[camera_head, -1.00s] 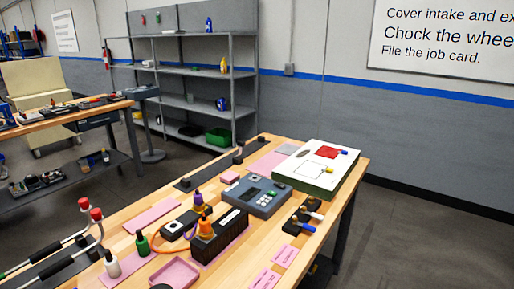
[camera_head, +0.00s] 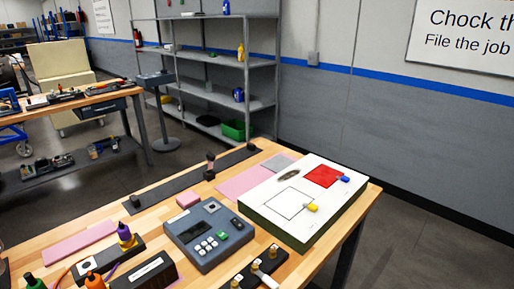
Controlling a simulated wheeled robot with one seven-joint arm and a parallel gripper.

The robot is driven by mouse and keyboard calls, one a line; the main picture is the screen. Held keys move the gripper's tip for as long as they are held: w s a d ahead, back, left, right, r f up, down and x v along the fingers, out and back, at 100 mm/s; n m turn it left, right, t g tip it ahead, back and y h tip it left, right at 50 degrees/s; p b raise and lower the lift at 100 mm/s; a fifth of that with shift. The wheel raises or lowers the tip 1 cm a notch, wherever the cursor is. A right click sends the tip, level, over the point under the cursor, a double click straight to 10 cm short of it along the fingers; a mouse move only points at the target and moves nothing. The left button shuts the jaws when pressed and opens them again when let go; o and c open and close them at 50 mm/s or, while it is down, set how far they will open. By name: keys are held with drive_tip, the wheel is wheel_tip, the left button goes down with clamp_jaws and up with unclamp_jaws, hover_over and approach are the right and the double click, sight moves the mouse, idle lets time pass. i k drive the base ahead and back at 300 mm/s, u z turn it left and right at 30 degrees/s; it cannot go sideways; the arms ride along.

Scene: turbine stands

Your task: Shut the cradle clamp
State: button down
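I cannot make out anything that is clearly the cradle clamp. A dark strip with small black blocks (camera_head: 209,171) lies along the far side of the wooden bench (camera_head: 150,198); what it is I cannot tell. My gripper is not in view.
On the bench are a grey keypad device (camera_head: 208,234), a white-topped board with red and white squares (camera_head: 262,212), a black block with several levers (camera_head: 258,270) and bottles at the lower left. A second bench (camera_head: 60,108) stands behind left. Shelving (camera_head: 205,90) lines the wall. Floor shows between them.

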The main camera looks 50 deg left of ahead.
sight(210, 157)
drive_tip(key=i, duration=1.1)
drive_tip(key=u, duration=3.8)
